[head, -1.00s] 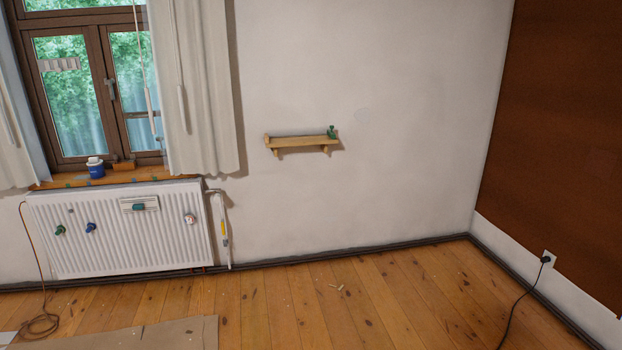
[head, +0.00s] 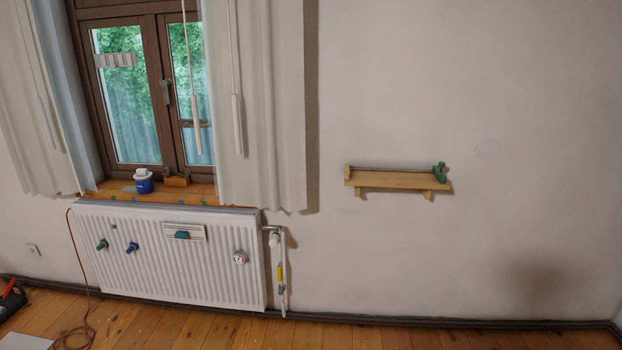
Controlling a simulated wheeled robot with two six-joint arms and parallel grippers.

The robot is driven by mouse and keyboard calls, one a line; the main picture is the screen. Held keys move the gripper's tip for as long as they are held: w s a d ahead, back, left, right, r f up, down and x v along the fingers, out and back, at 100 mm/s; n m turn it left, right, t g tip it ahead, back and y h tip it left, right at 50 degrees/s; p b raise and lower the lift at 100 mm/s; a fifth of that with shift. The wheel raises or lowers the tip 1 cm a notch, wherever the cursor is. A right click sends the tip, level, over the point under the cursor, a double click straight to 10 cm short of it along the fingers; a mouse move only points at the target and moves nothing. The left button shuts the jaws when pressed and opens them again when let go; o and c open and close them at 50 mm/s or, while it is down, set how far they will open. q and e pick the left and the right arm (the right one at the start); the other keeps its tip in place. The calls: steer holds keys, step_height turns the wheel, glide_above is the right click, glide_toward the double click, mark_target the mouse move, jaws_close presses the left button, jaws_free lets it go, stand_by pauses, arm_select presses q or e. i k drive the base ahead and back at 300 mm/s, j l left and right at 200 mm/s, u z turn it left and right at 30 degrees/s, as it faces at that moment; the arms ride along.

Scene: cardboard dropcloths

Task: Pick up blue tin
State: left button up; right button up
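A small blue tin (head: 144,185) with a white top stands upright on the wooden windowsill (head: 112,190), in front of the window and above the radiator. Neither of my grippers shows in the head view.
A white radiator (head: 205,262) with several coloured items on its front is below the sill. A wooden wall shelf (head: 395,180) holds a green object (head: 440,173). Curtains (head: 262,110) hang beside the window. A cable (head: 85,275) runs down to the wooden floor.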

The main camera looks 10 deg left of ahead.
mark_target(146, 185)
steer(key=i+u, duration=0.3)
steer(key=i, duration=0.25)
steer(key=i+u, duration=0.25)
steer(key=i, duration=0.3)
steer(key=i+l+u, duration=0.3)
steer(key=i, duration=0.25)
